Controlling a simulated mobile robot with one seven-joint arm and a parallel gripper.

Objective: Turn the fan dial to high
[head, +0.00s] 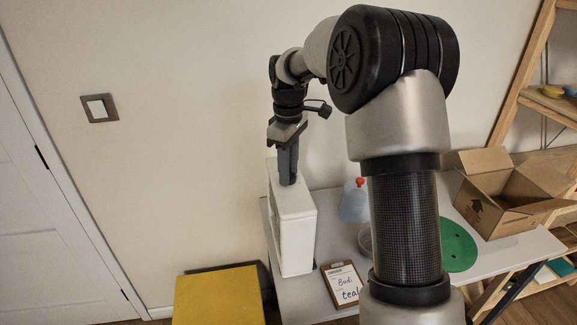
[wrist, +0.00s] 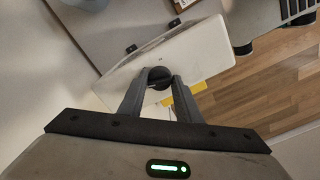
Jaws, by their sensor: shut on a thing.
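The white box-shaped fan (head: 297,235) stands upright on the left end of the table, close to the wall. Its narrow top also shows in the wrist view (wrist: 199,55). The round black dial (wrist: 160,74) sits on that top face. My gripper (head: 288,180) points down onto the fan's top from above. In the wrist view its two fingers (wrist: 160,82) are shut on the dial, one on each side. The dial is hidden by the fingers in the head view, and I cannot read its setting in either view.
A clipboard (head: 344,284) lies on the table (head: 300,298) right of the fan. A clear bottle with a red top (head: 354,205), a green disc (head: 458,246) and an open cardboard box (head: 495,195) are farther right. A yellow block-like surface (head: 218,296) stands left of the table.

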